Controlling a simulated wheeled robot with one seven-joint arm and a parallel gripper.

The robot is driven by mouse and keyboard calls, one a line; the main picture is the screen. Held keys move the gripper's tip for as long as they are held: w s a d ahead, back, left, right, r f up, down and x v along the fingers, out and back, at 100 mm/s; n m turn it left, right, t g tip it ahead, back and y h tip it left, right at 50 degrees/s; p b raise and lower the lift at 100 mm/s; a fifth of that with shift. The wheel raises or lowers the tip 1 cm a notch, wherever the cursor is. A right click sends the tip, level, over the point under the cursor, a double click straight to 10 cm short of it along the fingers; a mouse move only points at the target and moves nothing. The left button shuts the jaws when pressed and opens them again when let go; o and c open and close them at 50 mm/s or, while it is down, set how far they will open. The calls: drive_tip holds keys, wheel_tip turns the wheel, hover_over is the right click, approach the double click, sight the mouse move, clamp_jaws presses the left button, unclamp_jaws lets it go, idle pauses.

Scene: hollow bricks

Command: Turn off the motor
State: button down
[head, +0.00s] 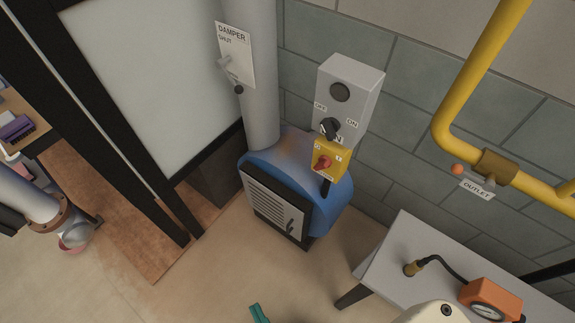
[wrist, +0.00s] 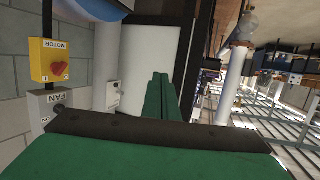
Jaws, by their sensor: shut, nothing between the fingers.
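I cannot tell for sure which mark the knob points to. My green gripper (wrist: 160,78) is shut and empty, apart from the switch. In the head view only a green tip (head: 259,313) of it shows at the bottom edge, well below the box.
Above the yellow box is a grey fan box (head: 350,85) with a black knob (head: 330,128) and OFF and ON marks. A blue machine (head: 328,205) stands below. A grey pipe (head: 258,90) with a DAMPER plate, a yellow pipe (head: 462,95) and a grey table (head: 395,250) are nearby.

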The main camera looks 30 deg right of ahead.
drive_tip(key=shift+a+f, duration=0.1)
drive_tip(key=shift+a, duration=0.05)
drive_tip(key=w+d+f+n+g+h, duration=0.35)
drive_tip(key=w+f, duration=0.75)
drive_tip(key=w, duration=0.4)
drive_tip(key=w+d+r+g+h, duration=0.1)
drive_tip(key=w+d+r+h, duration=0.2)
drive_tip(key=w+d+h, duration=0.35)
drive_tip(key=w+d+r+m+g+h, duration=0.3)
drive_tip(key=d+r+m+g, duration=0.1)
drive_tip(key=r, duration=0.4)
drive_tip(key=w+d+r+m+g+h, duration=0.3)
drive_tip(key=w+d+r+m, duration=0.1)
drive_tip(key=r, duration=0.4)
drive_tip(key=shift+d+r+g, duration=0.2)
drive_tip(key=shift+d+g, duration=0.15)
drive_tip(key=shift+d, duration=0.2)
drive_tip(key=shift+w, duration=0.1)
